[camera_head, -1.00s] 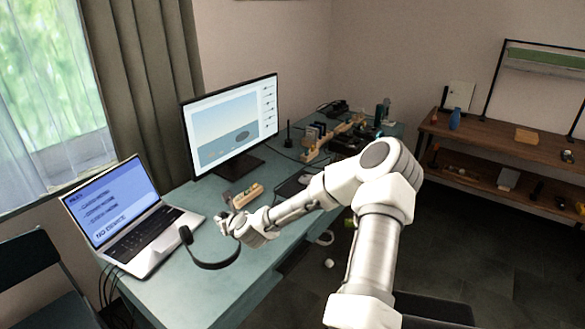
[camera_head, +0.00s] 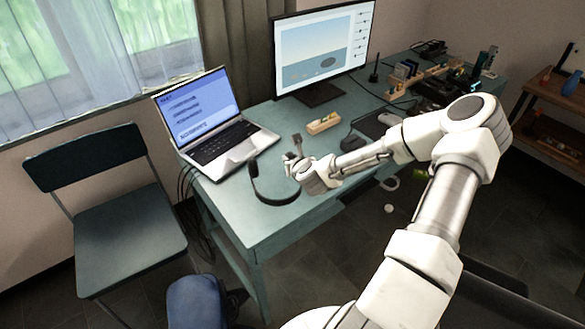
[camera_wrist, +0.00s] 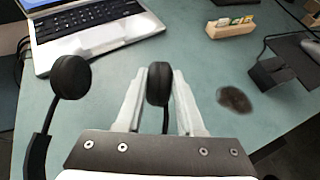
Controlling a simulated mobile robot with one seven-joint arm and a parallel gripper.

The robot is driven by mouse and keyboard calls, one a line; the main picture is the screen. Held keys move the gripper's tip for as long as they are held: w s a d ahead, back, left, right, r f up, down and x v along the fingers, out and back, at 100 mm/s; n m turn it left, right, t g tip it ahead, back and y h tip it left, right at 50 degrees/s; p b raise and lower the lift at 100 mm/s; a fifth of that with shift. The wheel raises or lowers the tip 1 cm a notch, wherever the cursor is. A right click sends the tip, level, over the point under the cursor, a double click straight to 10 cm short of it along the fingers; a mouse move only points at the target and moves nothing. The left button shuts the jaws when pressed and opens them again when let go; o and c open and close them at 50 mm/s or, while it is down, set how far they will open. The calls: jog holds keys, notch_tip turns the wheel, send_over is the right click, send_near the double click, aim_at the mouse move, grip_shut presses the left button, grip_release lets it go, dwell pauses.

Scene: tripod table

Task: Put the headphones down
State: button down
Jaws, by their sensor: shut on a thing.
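The black headphones (camera_head: 255,184) are at the table's near end, in front of the laptop. My gripper (camera_head: 293,160) is shut on one of their round ear cups; in the wrist view this ear cup (camera_wrist: 158,84) sits between the two pale fingers (camera_wrist: 157,88). The other ear cup (camera_wrist: 70,77) is free, left of the fingers, near the laptop's front edge. The band curves toward the table's near side. I cannot tell whether the headphones touch the teal table (camera_head: 232,212).
The open laptop (camera_head: 225,145) stands left and behind. A blurred dark round patch (camera_wrist: 235,99) shows right of the fingers. A chair (camera_head: 125,220) stands at the left.

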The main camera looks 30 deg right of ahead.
jog(key=shift+a+f, duration=0.1)
jog(key=shift+f, duration=1.95)
jog(key=shift+b, duration=0.3)
jog(key=c, duration=0.5)
grip_release()
jog(key=shift+f, duration=0.1)
jog(key=p+v, duration=0.1)
jog(key=v, duration=1.1)
jog(key=shift+a, duration=0.1)
